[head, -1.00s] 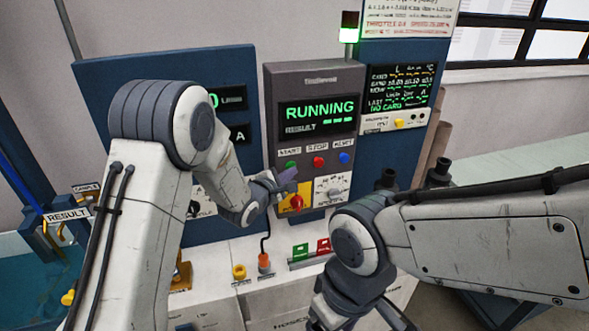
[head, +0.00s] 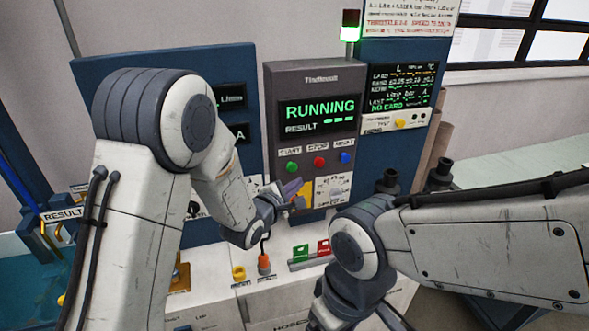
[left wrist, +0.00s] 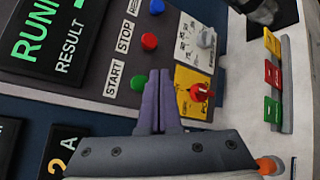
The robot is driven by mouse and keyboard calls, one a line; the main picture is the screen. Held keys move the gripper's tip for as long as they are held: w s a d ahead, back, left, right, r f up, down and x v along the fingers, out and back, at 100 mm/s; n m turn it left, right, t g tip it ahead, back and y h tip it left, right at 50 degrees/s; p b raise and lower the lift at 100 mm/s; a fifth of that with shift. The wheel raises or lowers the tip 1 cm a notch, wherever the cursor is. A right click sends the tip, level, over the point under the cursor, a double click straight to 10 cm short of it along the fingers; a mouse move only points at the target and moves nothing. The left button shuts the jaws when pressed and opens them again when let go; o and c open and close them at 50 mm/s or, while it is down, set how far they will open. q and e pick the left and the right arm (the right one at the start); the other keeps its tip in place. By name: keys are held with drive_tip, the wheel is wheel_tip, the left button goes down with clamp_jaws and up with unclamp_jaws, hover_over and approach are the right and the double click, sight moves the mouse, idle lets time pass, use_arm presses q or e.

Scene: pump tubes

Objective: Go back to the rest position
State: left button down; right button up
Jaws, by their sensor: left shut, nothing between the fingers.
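My left gripper (head: 296,193) is in front of the lower part of the grey control panel (head: 318,76), by the yellow plate of the red knob. In the left wrist view its purple fingers (left wrist: 158,104) are shut together with nothing between them. The red knob (left wrist: 201,92) on its yellow plate is just right of the fingers there, with a gap in the picture. The green START button (left wrist: 139,83) is just left of them. My right arm comes in from the right in the head view; its gripper is not in view.
The panel screen (head: 318,113) reads RUNNING. The signal lamp (head: 350,34) is lit green. On the white bench stand an orange-topped plug (head: 263,263), a yellow cap (head: 238,272) and green and red blocks (head: 301,252). A RESULT station (head: 62,213) is at the left.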

use_arm(q)
drive_tip(key=s+a+f+m+g+y+b, duration=0.1)
drive_tip(key=s+a+m+g+y, duration=0.1)
drive_tip(key=s+m+g, duration=0.5)
drive_tip(key=s+a+f+m+g+y+b, duration=0.1)
drive_tip(key=s+m+g, duration=0.5)
drive_tip(key=s+m, duration=1.3)
drive_tip(key=s+a+y, duration=0.1)
drive_tip(key=s+y, duration=0.1)
drive_tip(key=s, duration=0.9)
drive_tip(key=shift+m+g+y+b, duration=0.3)
drive_tip(key=shift+g+y+b, duration=0.05)
drive_tip(key=shift+g+y, duration=0.05)
